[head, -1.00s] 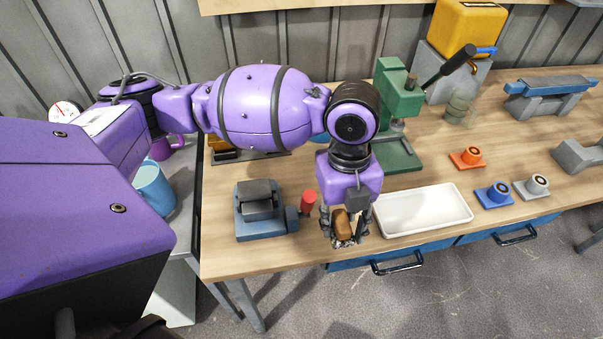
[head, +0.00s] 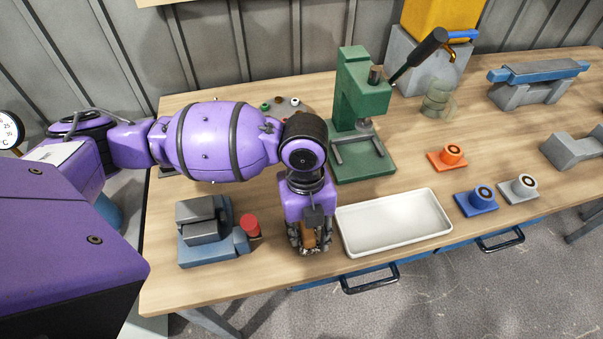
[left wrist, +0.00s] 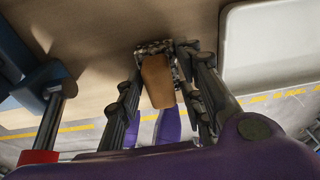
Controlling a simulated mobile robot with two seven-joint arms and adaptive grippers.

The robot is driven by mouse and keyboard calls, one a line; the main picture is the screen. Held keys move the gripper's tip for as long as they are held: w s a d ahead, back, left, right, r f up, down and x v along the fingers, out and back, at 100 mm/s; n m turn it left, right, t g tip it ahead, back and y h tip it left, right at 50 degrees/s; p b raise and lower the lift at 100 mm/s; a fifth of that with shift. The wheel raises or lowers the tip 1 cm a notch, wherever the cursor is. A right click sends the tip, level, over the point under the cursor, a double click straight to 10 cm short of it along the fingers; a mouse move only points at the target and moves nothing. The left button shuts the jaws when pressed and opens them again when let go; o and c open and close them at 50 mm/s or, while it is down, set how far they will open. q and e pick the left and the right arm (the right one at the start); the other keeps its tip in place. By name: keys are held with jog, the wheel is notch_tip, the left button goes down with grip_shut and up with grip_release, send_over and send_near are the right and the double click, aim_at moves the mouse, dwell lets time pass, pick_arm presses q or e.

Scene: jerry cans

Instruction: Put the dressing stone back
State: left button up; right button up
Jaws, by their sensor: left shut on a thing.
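My left gripper (head: 310,246) is shut on a brown-orange block, which I take to be the dressing stone (head: 310,232). It is near the front edge of the workbench, between the blue-grey vise and the white tray. In the left wrist view the stone (left wrist: 157,80) sits between the two fingers of the gripper (left wrist: 160,62). Its far end is close to a speckled dark-and-light patch; I cannot tell whether that is part of the fingertips or a holder. Whether the stone touches the bench is not clear. My right gripper is not in view.
The white tray (head: 347,246) lies just right of the gripper. The blue-grey vise (head: 205,235) with a red knob (head: 250,225) stands to its left. A green press (head: 357,100) stands behind. Orange (head: 448,158), blue (head: 478,202) and grey (head: 520,189) mounts are farther right.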

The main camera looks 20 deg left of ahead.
pick_arm(q)
jog(key=shift+s+r, duration=0.1)
jog(key=shift+r, duration=0.25)
jog(key=shift+a+f, duration=0.15)
jog(key=shift+f, duration=0.05)
jog(key=o, duration=0.9)
jog(key=shift+w+f, duration=0.1)
jog(key=shift+w, duration=0.2)
jog(key=o, duration=0.4)
jog(key=shift+s, duration=0.1)
notch_tip(320, 180, up, 12)
jog(key=w, duration=0.1)
jog(key=shift+a+r+p, duration=0.2)
jog(key=shift+a+p, duration=0.15)
jog(key=shift+p, duration=0.1)
